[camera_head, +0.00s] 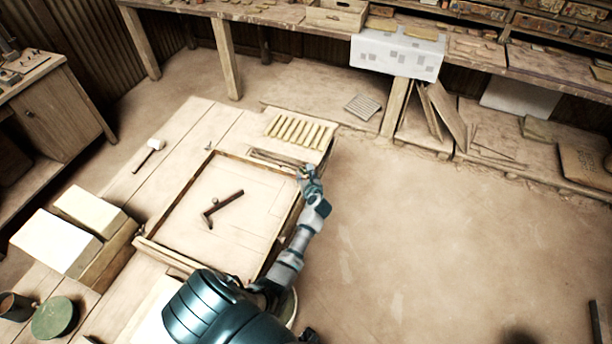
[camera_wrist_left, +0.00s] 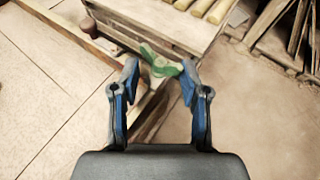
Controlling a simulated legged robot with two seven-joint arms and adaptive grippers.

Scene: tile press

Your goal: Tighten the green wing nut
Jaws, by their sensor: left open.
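The green wing nut (camera_wrist_left: 160,64) shows in the left wrist view, at the corner of a wooden frame, with its two wings spread left and right. My left gripper (camera_wrist_left: 159,74) is open, with one blue-grey finger on each side of the nut. The fingertips are close to the wings; I cannot tell whether they touch. In the head view my left gripper (camera_head: 307,173) is at the far right corner of the wooden frame (camera_head: 178,198) and largely hides the nut. My right gripper is not in view.
A dark T-shaped tool (camera_head: 222,207) lies inside the frame. A slatted rack (camera_head: 299,131) stands just beyond the gripper. The floor right of the arm is clear.

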